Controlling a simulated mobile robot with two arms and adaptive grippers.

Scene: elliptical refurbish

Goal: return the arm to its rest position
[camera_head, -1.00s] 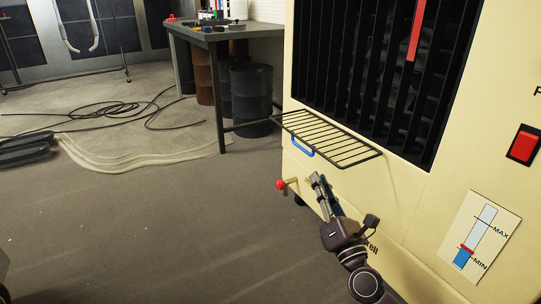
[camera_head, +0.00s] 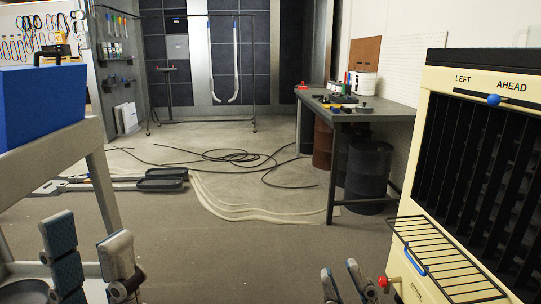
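My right gripper (camera_head: 343,276) shows at the bottom edge, right of centre, with its two fingertips apart and nothing between them. Most of its arm is out of view below.
A wire shelf (camera_head: 440,262) with a blue handle sticks out from the machine. A grey cart (camera_head: 98,170) carrying a blue box (camera_head: 40,105) stands at the left. A workbench (camera_head: 370,110) and dark barrels (camera_head: 368,172) stand behind.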

